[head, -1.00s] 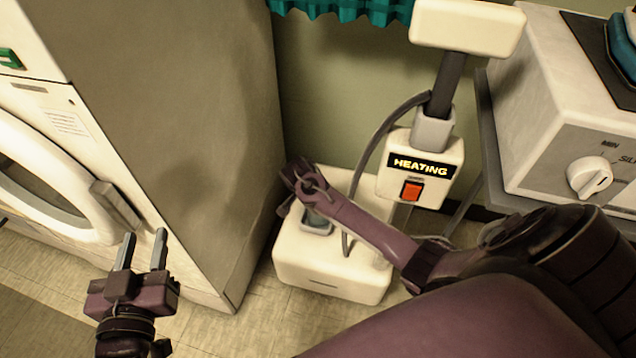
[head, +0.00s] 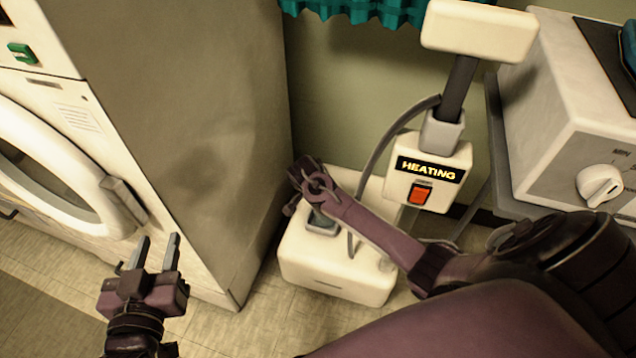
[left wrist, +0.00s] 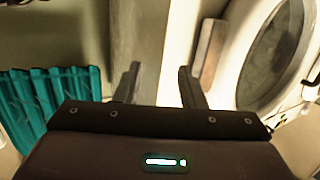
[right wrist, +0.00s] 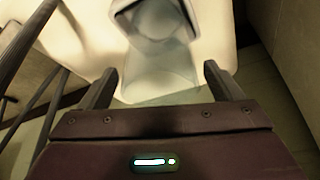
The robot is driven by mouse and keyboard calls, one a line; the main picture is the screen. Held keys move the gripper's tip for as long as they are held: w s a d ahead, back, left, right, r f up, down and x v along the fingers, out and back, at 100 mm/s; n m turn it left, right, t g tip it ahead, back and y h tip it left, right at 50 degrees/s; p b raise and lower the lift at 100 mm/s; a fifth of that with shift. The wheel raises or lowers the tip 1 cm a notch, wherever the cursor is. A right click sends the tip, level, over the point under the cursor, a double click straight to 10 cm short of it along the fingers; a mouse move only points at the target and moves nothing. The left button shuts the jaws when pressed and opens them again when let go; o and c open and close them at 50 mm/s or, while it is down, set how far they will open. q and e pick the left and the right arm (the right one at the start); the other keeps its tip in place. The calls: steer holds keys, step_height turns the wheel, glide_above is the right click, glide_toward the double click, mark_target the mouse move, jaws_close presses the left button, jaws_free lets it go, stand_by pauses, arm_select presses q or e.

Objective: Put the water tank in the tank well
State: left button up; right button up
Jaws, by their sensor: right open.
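The water tank (right wrist: 160,80) is a clear, pale vessel between the open fingers of my right gripper (right wrist: 160,70) in the right wrist view, not pinched by them. A grey square collar (right wrist: 150,18), which looks like the tank well, is just beyond it. In the head view the tank (head: 322,218) stands upright at the grey collar on the white steamer base (head: 340,278), below my right gripper (head: 306,180). I cannot tell how deep it sits. My left gripper (head: 157,252) is open and empty in front of the washer.
A white washer (head: 190,130) with a round door stands left of the base. A post with a lit "HEATING" box (head: 428,180) and a hose rises behind it. A white appliance with a knob (head: 600,185) is at right. Teal cloth (head: 360,8) hangs above.

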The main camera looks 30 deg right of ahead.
steer(key=p+v, duration=0.4)
steer(key=v, duration=0.7)
steer(key=s+a+f+n+t+y, duration=0.1)
steer(key=s+a+f+n+y, duration=0.2)
steer(key=s+a+n, duration=0.6)
arm_select(q)
steer(key=s+a+f+g+y, duration=0.4)
steer(key=s+f+g, duration=0.6)
steer(key=f, duration=0.5)
steer(key=shift+s+a+f, duration=0.2)
steer(key=shift+s+f, duration=0.05)
steer(key=shift+s, duration=0.7)
arm_select(e)
steer(key=s+a+r+n+t+y, duration=0.2)
steer(key=s+a+r+n+y, duration=0.2)
steer(key=s+a+n, duration=0.5)
steer(key=s+r+n, duration=0.1)
steer(key=s, duration=0.2)
steer(key=shift+s+r, duration=0.3)
steer(key=shift+s, duration=0.05)
arm_select(q)
steer(key=shift+w, duration=0.1)
arm_select(e)
steer(key=shift+a, duration=0.15)
